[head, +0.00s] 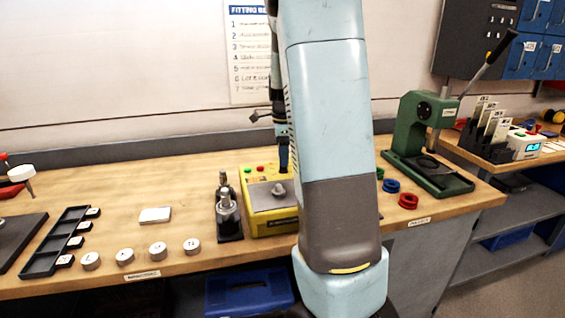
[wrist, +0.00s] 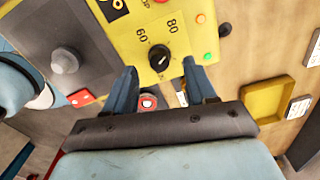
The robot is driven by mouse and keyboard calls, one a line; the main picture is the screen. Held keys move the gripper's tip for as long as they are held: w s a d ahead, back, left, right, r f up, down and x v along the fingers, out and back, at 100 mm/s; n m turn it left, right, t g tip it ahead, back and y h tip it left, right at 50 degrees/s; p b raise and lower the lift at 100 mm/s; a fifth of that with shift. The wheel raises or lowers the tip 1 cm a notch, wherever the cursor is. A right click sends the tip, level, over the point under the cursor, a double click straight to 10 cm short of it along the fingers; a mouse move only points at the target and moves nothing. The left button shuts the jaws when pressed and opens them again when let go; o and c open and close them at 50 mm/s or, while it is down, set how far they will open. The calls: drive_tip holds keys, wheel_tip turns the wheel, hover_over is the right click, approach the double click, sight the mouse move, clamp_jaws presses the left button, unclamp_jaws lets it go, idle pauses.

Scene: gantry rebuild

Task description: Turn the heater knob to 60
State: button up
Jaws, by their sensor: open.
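The heater is a yellow box on the bench, seen in the head view (head: 262,230) and in the wrist view (wrist: 205,78). Its black heater knob (wrist: 159,57) has a pale pointer mark; the labels 60 and 80 stand on the panel beyond it, 60 to the left and 80 to the right. I cannot tell exactly where the mark points. My gripper (wrist: 160,76) is open, its two blue fingers apart with the knob between and just beyond their tips. Contact with the knob does not show. In the head view my arm hides the knob.
A grey plate with a round knob-like post (wrist: 64,61) sits on the box beside the panel. A black stand with metal posts (head: 228,212) is left of the box. Red and blue rings (head: 408,201) and a green press (head: 425,140) are to the right.

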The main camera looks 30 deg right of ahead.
drive_tip(key=shift+f, duration=1.4)
drive_tip(key=c, duration=1)
